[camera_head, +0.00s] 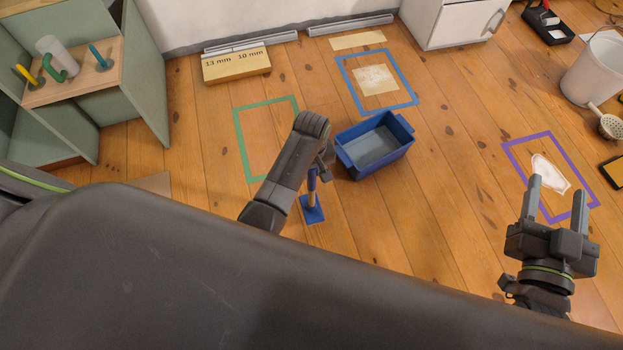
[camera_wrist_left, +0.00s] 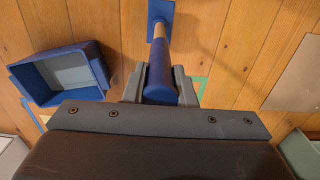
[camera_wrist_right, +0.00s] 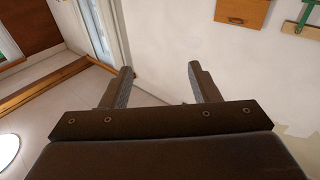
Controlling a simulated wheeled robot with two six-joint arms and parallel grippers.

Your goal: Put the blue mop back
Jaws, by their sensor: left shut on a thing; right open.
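The blue mop has a blue handle, a short wooden part and a flat blue square head (camera_head: 313,210). In the left wrist view its blue handle (camera_wrist_left: 161,75) stands between the fingers of my left gripper (camera_wrist_left: 166,88), which is shut on it. The head points away from the gripper, over the floor; I cannot tell whether it touches. In the head view my left gripper (camera_head: 325,160) is partly hidden by its arm. My right gripper (camera_head: 555,205) is open and empty, above the purple floor outline at the right.
A blue tub (camera_head: 376,145) stands just right of the mop. Green (camera_head: 238,135), blue (camera_head: 345,75) and purple (camera_head: 512,155) outlines mark the floor; the blue one surrounds a pale patch. A green shelf unit (camera_head: 150,85) with coloured handles stands left. A white bucket (camera_head: 594,72) stands right.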

